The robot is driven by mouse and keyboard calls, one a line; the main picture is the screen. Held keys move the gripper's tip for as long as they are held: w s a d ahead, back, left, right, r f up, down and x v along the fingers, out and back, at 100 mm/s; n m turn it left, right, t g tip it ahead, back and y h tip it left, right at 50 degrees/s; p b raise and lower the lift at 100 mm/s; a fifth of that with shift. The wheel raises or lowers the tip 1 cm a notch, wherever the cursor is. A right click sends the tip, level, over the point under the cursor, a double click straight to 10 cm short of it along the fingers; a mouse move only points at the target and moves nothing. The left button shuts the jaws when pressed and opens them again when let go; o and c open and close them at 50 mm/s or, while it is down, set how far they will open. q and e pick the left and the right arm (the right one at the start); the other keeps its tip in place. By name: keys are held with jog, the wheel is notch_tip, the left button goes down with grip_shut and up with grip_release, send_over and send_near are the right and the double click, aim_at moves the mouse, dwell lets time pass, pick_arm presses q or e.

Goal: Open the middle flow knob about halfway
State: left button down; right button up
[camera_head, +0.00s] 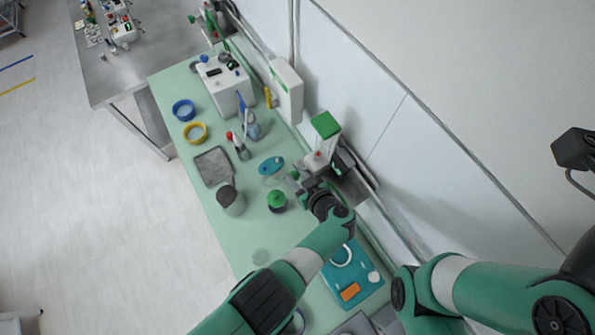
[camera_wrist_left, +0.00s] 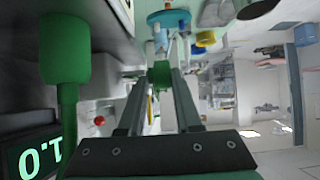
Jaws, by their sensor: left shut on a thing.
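My left gripper (camera_head: 300,180) is at the wall-side edge of the green bench, beside a pale unit with a green top (camera_head: 326,124). In the left wrist view, the fingertips of my left gripper (camera_wrist_left: 160,82) are closed on a small green knob (camera_wrist_left: 161,74). I cannot tell from these views how far the knob is turned. Other flow knobs are not clearly distinguishable. A large green cylinder (camera_wrist_left: 65,50) is close at the left of the wrist view. Below it is a dark display with green digits (camera_wrist_left: 38,155), seen sideways. My right gripper is out of view.
The green bench (camera_head: 222,225) holds a grey tray (camera_head: 213,166), a grey cup (camera_head: 231,200), a green-lidded jar (camera_head: 277,201), blue (camera_head: 183,110) and yellow (camera_head: 195,132) rings, and a teal device (camera_head: 352,274). The wall (camera_head: 385,130) runs close behind the unit.

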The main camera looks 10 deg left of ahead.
pick_arm(q)
jog(key=shift+a, duration=0.1)
dwell(0.3)
jog(key=c, duration=1)
grip_release()
jog(key=shift+o, duration=1.4)
jog(key=shift+s+a, duration=0.1)
jog(key=shift+s, duration=0.05)
jog(key=shift+r, duration=0.15)
jog(key=r+p+v, duration=0.1)
jog(key=p+v, duration=0.4)
send_near(294, 174)
jog(key=shift+s+d+r, duration=0.35)
jog(key=shift+s+d, duration=0.35)
jog(key=shift+s, duration=0.2)
